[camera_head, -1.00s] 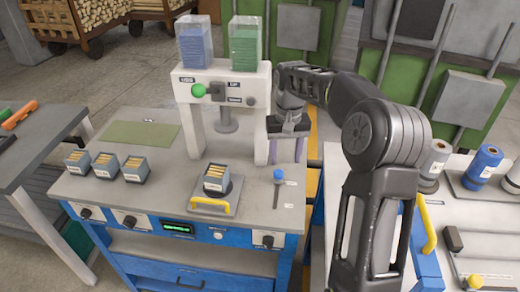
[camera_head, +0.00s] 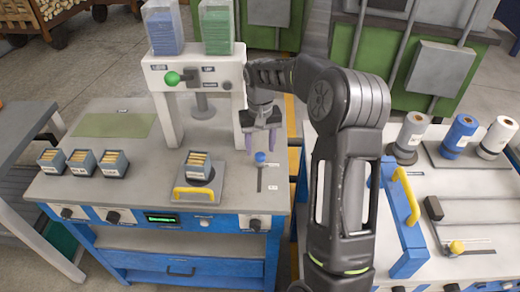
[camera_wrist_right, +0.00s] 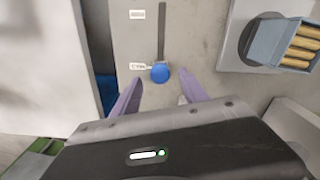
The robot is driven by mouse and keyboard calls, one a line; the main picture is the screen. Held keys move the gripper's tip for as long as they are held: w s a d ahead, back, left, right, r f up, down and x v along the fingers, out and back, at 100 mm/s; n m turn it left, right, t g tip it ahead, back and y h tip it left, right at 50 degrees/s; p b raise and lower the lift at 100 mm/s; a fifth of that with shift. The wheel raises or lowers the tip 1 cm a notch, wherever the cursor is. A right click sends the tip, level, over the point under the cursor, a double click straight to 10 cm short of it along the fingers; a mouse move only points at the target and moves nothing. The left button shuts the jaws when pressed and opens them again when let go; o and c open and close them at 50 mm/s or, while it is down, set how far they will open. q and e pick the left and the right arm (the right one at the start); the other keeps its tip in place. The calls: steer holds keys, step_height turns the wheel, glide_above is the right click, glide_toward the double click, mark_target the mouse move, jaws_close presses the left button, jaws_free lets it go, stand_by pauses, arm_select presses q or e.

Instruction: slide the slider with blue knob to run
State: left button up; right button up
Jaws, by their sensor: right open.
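The slider's blue knob (camera_head: 260,157) sits at the far end of its dark slot (camera_head: 259,181) on the right side of the grey bench. Two small white labels stand beside the slot, one at each end, too small to read. My right gripper (camera_head: 262,142) is open and empty, just behind and above the knob. In the right wrist view the blue knob (camera_wrist_right: 160,73) lies just ahead of the gap between the two purple fingers of the gripper (camera_wrist_right: 159,94), with the slot (camera_wrist_right: 161,32) running away from it. No contact shows. My left gripper is not in view.
A white frame (camera_head: 168,118) with a green knob and two bins stands behind left. A box of dowels (camera_head: 198,166) sits on a plate with a yellow handle (camera_head: 193,194), left of the slider. Another bench at right holds spools and a yellow knob (camera_head: 457,247).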

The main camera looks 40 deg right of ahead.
mark_target(260, 160)
steer(key=shift+f, duration=1.2)
jaws_close()
stand_by(0.6)
